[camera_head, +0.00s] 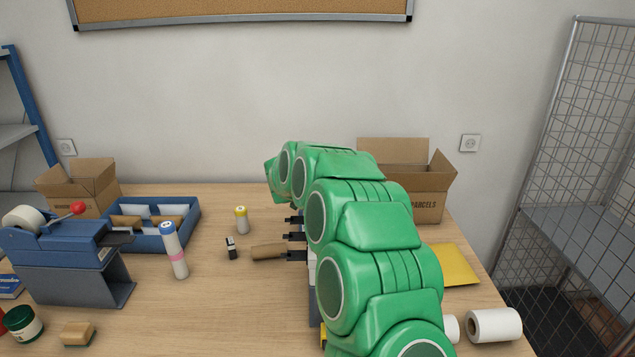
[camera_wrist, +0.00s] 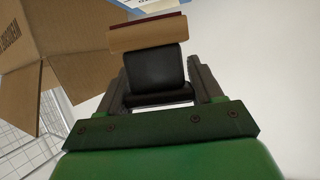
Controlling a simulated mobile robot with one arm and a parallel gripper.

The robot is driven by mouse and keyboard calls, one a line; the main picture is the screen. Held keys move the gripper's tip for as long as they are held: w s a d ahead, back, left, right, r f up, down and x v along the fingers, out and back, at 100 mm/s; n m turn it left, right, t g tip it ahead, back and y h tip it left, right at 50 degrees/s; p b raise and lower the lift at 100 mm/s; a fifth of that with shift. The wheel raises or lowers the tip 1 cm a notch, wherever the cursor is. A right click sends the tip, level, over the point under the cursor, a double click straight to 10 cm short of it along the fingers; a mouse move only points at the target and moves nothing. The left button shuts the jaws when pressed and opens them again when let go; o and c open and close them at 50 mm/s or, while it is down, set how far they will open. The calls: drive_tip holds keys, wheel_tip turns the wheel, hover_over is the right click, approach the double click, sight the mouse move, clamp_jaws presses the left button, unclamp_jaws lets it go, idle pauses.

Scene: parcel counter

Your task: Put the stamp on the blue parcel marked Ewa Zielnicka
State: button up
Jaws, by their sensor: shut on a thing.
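My gripper (camera_wrist: 155,80) is shut on a stamp (camera_wrist: 148,40), which in the wrist view has a black body between the fingers and a tan block with a dark red edge beyond them. In the head view my gripper (camera_head: 294,238) is above the middle of the table, partly behind my green arm, its dark fingers pointing left. A brown piece (camera_head: 268,251) shows just left of the fingers; I cannot tell whether it is part of the stamp. No blue parcel is clearly visible. A blue-and-white edge (camera_wrist: 150,3) shows at the wrist view's top, too cropped to identify.
A small black item (camera_head: 231,247), a yellow-capped bottle (camera_head: 241,220) and a glue stick (camera_head: 174,251) stand left of my gripper. A blue tray (camera_head: 195,218) and tape dispenser (camera_head: 70,265) are farther left. An open carton (camera_head: 427,205) and yellow envelope (camera_head: 458,265) are right.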

drive_tip(key=shift+f, duration=1.25)
drive_tip(key=shift+f, duration=0.2)
drive_tip(key=o, duration=1.1)
drive_tip(key=shift+c, duration=0.2)
drive_tip(key=shift+r, duration=0.2)
drive_tip(key=v, duration=1.2)
